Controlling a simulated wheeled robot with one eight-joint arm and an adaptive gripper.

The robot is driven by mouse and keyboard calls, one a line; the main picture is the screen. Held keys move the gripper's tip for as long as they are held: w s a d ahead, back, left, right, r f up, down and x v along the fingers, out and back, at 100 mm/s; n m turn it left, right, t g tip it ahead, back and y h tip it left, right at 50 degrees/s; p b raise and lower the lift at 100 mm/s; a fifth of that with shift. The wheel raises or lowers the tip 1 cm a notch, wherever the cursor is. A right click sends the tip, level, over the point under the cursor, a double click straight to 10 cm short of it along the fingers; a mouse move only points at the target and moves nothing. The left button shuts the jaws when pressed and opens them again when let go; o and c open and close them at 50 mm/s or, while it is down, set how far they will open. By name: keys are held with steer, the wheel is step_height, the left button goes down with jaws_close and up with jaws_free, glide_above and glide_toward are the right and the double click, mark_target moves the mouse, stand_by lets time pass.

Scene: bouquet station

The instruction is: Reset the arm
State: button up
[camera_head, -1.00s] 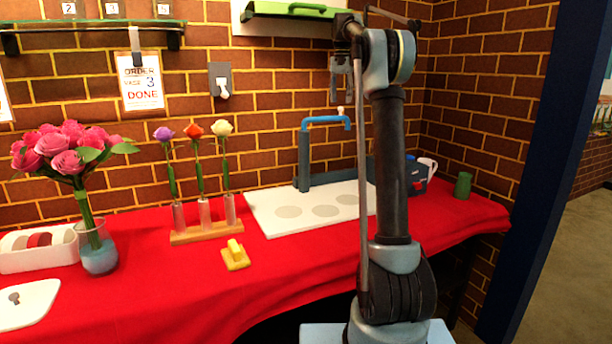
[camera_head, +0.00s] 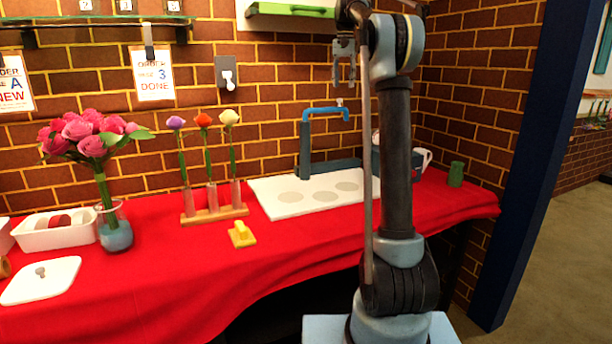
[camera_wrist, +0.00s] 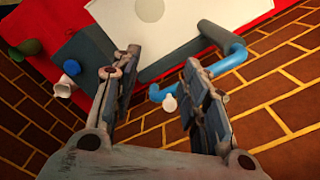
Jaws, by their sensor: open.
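My gripper (camera_head: 344,68) is raised above the blue tap, near the brick wall, with its fingers pointing down. It is open and empty. In the wrist view its two fingers (camera_wrist: 158,80) stand apart, with the blue tap (camera_wrist: 226,62) and a small white knob (camera_wrist: 169,103) seen past them. My arm stands upright in the right half of the head view and hides part of the counter's right end.
A red-covered table (camera_head: 200,290) holds a vase of pink roses (camera_head: 115,236), a rack of three flowers (camera_head: 214,215), a yellow block (camera_head: 242,235), a white board with grey circles (camera_head: 270,205) and a green cup (camera_head: 455,174). A green-fronted shelf (camera_head: 290,10) hangs near my gripper.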

steer(key=s+d+f+n, duration=0.1)
steer(key=s+f, duration=0.3)
steer(key=s, duration=0.5)
steer(key=s+d+f+n+t, duration=0.1)
steer(key=s+f, duration=0.4)
steer(key=s, duration=0.4)
steer(key=s+d+f, duration=0.1)
steer(key=s+f, duration=0.3)
steer(key=s, duration=0.5)
steer(key=s+f+n, duration=0.1)
steer(key=s+f, duration=1.1)
steer(key=f, duration=0.2)
steer(key=s+d+f+n+t, duration=0.1)
steer(key=s+f, duration=1.1)
steer(key=f, duration=0.3)
steer(key=shift+f+n, duration=0.25)
steer(key=shift+n, duration=0.15)
steer(key=shift+w+f, duration=0.2)
steer(key=shift+w, duration=0.25)
